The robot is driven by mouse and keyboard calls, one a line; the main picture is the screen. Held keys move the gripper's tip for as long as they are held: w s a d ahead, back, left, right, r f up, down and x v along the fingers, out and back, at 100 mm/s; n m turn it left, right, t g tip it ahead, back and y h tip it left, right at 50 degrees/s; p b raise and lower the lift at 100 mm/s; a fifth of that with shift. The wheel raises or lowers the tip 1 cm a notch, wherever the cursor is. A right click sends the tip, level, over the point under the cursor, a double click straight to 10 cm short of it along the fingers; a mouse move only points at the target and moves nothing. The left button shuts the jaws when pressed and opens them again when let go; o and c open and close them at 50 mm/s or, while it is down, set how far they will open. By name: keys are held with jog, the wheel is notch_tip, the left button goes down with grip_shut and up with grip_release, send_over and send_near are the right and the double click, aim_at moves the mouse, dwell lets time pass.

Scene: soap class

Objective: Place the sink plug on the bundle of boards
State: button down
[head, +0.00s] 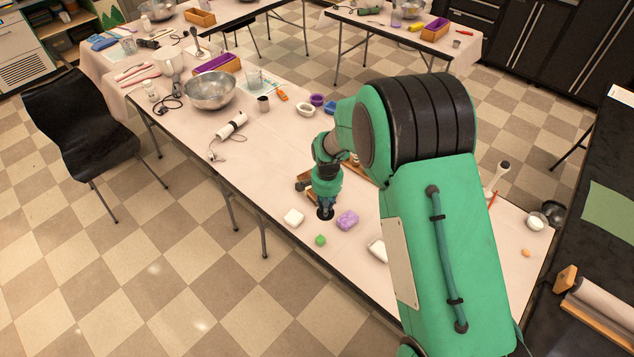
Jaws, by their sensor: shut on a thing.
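My gripper (326,207) points down over the long pale table, small in the head view. It is shut on a dark round thing, which looks like the sink plug (324,215). The plug is at or just above the tabletop; I cannot tell whether it touches. Brown wooden pieces (303,184), possibly the bundle of boards, lie just behind and left of my gripper. My arm and gripper hide part of them.
A white soap block (293,217), a small green block (320,240) and a purple soap bar (347,220) lie close around my gripper. A white bar (378,250) is partly behind my arm. A white corded tool (231,125) and metal bowl (210,90) stand farther left.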

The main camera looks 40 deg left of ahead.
jog(key=w+a, duration=0.3)
jog(key=a, duration=0.1)
jog(key=w+a+f, duration=0.1)
jog(key=w+a, duration=0.2)
jog(key=a, duration=0.1)
jog(key=w+a, duration=0.4)
jog(key=shift+a+f, duration=0.2)
jog(key=shift+a, duration=0.1)
jog(key=shift+s+f, duration=0.1)
dwell(0.3)
jog(key=shift+f+b, duration=0.3)
jog(key=shift+f, duration=1.35)
jog(key=shift+f, duration=0.15)
jog(key=c, duration=1.4)
grip_release()
notch_tip(320, 180, up, 12)
jog(key=shift+r, duration=0.1)
